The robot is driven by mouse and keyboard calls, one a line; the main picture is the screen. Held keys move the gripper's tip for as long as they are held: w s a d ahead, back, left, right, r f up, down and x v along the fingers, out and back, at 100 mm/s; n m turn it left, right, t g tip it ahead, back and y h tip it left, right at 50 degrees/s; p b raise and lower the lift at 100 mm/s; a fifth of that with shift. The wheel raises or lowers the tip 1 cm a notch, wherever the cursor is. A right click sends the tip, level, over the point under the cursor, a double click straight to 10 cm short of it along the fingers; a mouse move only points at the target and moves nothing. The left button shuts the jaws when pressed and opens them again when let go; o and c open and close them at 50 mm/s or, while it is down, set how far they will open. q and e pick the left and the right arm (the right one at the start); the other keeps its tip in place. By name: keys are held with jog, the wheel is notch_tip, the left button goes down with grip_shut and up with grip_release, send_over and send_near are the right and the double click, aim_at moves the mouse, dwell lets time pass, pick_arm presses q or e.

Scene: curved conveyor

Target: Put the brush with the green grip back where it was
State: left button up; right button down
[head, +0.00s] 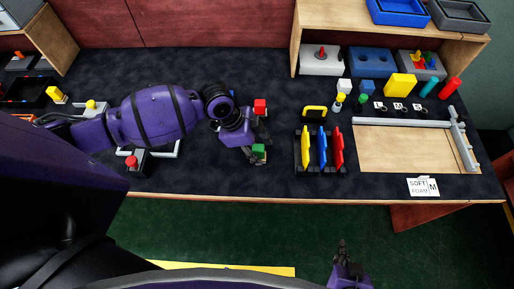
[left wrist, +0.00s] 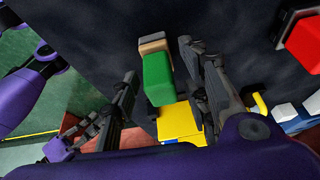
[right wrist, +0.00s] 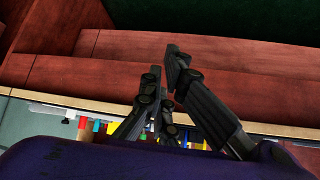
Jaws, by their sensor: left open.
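The brush with the green grip (head: 259,150) stands on the dark table mat under my left gripper. In the left wrist view its green grip (left wrist: 158,78) shows, with a beige and grey part (left wrist: 155,42) at its far end. My left gripper (head: 254,160) is open, with one finger on each side of the green grip; I cannot tell whether either finger touches it. The left wrist view shows both fingers (left wrist: 158,58) apart. My right gripper (head: 342,246) is empty, off the table's front edge, its fingertips close together in the right wrist view (right wrist: 164,62).
A rack (head: 298,160) with yellow, blue and red plates stands to the right. A wooden board (head: 400,150) with grey rails lies further right. A red-buttoned device (head: 132,162) is at left, near my arm.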

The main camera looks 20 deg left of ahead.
pick_arm(q)
jog(key=shift+r, duration=0.1)
pick_arm(e)
jog(key=shift+s, duration=0.1)
pick_arm(q)
jog(key=shift+a+r, duration=0.1)
jog(key=shift+r, duration=0.2)
jog(key=v, duration=1.1)
jog(key=shift+r, duration=0.2)
pick_arm(e)
jog(key=shift+r, duration=0.15)
pick_arm(q)
jog(key=shift+s+a, duration=0.15)
